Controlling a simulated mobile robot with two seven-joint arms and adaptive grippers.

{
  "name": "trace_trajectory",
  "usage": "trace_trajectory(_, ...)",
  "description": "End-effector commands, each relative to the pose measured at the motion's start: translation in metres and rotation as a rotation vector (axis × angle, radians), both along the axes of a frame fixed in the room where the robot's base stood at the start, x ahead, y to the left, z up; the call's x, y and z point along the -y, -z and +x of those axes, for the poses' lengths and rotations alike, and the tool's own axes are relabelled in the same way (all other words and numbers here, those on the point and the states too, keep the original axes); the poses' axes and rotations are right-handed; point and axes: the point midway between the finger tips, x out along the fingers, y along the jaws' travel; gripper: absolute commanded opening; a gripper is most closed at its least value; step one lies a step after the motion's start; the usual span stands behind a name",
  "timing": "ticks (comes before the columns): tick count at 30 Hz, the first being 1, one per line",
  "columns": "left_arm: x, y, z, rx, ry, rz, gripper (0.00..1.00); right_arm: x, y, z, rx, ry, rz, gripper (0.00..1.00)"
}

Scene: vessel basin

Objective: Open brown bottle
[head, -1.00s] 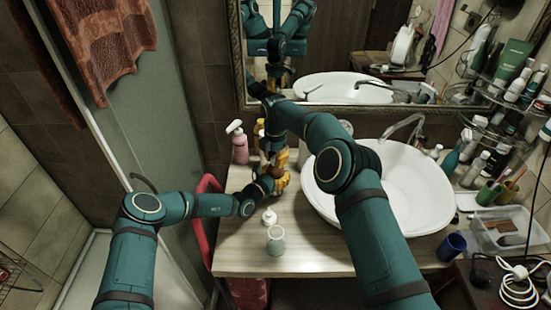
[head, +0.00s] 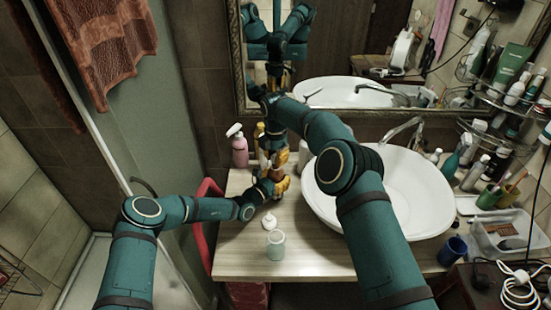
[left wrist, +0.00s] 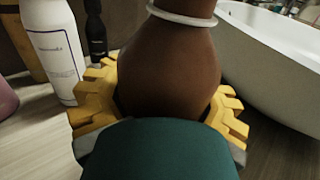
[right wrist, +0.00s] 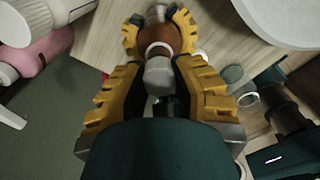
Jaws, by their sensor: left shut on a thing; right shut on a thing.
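The brown bottle (left wrist: 170,65) has a rounded body and a white ring at its neck. It stands upright in the left wrist view, filling the space between the yellow fingers of my left gripper (left wrist: 165,110), which is shut around its body. In the right wrist view the bottle (right wrist: 168,36) shows from above, with a grey-white top piece (right wrist: 158,77). My right gripper (right wrist: 160,72) is shut on that top piece from above. In the head view my left gripper (head: 277,185) sits low at the bottle and my right gripper (head: 272,150) above it; the bottle is mostly hidden there.
A pink pump bottle (head: 239,151) stands to the left behind the grippers. A white bottle (left wrist: 48,45) and a black bottle (left wrist: 96,35) stand close by. The basin (head: 405,195) is to the right. A small white item (head: 269,221) and a pale cup (head: 276,244) stand in front on the counter.

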Motion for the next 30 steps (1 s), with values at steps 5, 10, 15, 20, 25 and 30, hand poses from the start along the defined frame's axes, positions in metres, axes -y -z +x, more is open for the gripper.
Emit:
trace_trajectory(5,0.000,0.000,0.000,-0.001,0.000,0.001,0.00,0.000,-0.001,0.000,0.000,0.000,0.000,0.00)
trace_trajectory(10,0.000,0.000,0.000,-0.001,0.000,0.001,0.00,0.000,-0.013,0.001,0.002,0.000,0.001,0.00)
trace_trajectory(15,0.000,0.000,0.000,-0.001,0.000,0.001,0.00,0.000,-0.034,0.001,0.004,0.000,0.001,0.00)
trace_trajectory(20,0.000,0.000,0.000,-0.001,0.000,0.001,0.00,0.000,-0.040,0.000,0.000,0.000,0.000,0.00)
trace_trajectory(25,0.000,0.000,0.000,-0.001,0.000,0.001,0.62,0.000,-0.040,0.000,0.000,0.000,0.000,0.00)
trace_trajectory(30,0.000,0.000,0.000,0.000,0.000,0.000,0.95,0.000,-0.040,0.000,0.000,0.000,0.000,0.00)
